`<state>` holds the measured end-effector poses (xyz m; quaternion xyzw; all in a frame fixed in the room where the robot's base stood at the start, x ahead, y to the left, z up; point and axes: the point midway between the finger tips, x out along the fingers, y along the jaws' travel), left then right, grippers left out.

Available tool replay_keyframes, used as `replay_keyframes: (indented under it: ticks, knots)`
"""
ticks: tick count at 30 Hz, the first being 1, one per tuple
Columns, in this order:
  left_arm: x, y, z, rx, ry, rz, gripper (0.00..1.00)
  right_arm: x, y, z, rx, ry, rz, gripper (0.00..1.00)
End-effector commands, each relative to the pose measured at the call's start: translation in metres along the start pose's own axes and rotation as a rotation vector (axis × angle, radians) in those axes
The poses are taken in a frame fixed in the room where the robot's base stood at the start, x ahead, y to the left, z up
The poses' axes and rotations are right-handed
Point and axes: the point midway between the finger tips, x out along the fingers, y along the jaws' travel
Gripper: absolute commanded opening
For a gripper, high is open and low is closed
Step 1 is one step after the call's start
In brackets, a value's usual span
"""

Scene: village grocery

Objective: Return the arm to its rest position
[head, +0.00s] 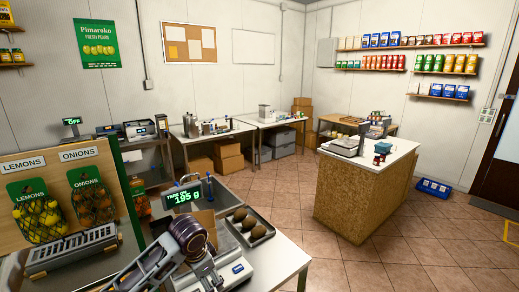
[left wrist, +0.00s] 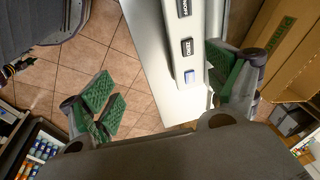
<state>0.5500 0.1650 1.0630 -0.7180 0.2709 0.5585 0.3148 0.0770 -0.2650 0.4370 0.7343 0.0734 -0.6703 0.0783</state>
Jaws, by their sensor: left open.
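My left arm (head: 160,262) reaches in from the bottom of the head view, over the near counter beside the scale (head: 235,270). My left gripper (left wrist: 168,88) shows in the left wrist view with its green-padded fingers wide apart and nothing held between them. The edge of the scale with its buttons (left wrist: 187,47) lies below, between the fingers in the picture. I cannot make out the fingertips in the head view. The scale's green display (head: 186,197) reads 195 g. My right gripper is in neither view.
A tray (head: 268,238) with a few brown oval items sits right of the scale on the counter. A produce stand with lemons (head: 40,220) and onions (head: 92,203) is close on the left. A wood-fronted island (head: 355,200) stands right, with open tiled floor between.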

Motion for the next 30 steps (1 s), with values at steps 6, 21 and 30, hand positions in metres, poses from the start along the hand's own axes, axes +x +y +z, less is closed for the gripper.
replay_keyframes:
  ticks: [6, 21, 30]
  knots:
    - [0.014, 0.031, 0.005, -0.032, 0.042, 0.024, 0.89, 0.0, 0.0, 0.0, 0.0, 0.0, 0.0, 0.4]
    - [0.033, 0.083, 0.029, -0.156, 0.119, 0.057, 0.89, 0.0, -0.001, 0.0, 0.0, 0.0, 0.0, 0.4]
    - [0.04, 0.105, 0.052, -0.259, 0.145, 0.062, 0.89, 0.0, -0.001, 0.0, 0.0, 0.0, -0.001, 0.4]
